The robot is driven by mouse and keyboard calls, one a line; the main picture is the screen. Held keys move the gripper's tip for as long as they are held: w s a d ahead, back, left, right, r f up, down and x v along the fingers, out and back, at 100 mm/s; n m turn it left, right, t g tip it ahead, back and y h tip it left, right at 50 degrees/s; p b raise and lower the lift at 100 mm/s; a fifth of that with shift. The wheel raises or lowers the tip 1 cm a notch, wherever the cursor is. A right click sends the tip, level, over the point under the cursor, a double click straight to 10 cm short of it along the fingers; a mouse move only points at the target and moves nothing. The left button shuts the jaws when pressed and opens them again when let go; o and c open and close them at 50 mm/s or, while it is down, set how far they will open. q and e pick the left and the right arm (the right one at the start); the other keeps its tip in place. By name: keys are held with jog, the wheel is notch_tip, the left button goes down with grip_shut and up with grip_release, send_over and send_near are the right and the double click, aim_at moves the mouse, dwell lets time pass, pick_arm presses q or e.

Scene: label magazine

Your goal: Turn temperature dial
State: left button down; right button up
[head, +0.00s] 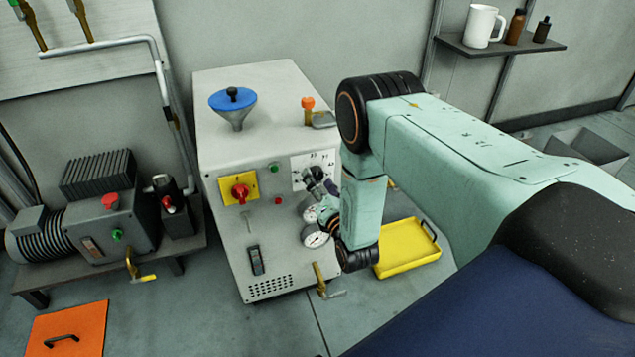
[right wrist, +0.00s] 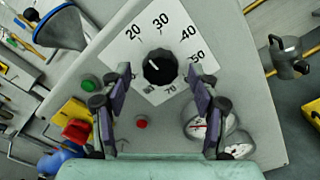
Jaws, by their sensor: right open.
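The temperature dial (right wrist: 160,67) is a round black knob on a white scale plate (right wrist: 178,40) with the numbers 20 to 70. Its white pointer mark faces the upper left, on the side of the 20. My right gripper (right wrist: 159,80) is open, its two fingertips on either side of the knob with gaps between them. Whether they are level with the knob in depth is unclear. In the head view, my right gripper (head: 319,184) is in front of the scale plate (head: 308,164) and hides the knob. My left gripper is not in view.
The grey machine (head: 236,270) also bears a red switch on a yellow plate (head: 239,190), a green button (right wrist: 89,83), a red button (right wrist: 141,124) and gauges (right wrist: 197,127) close to my right finger. A blue funnel (head: 231,100) stands on top. A yellow tray (head: 407,248) lies right.

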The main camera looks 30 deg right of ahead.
jog(key=shift+x, duration=0.85)
jog(key=shift+c, duration=0.5)
jog(key=c, duration=1.1)
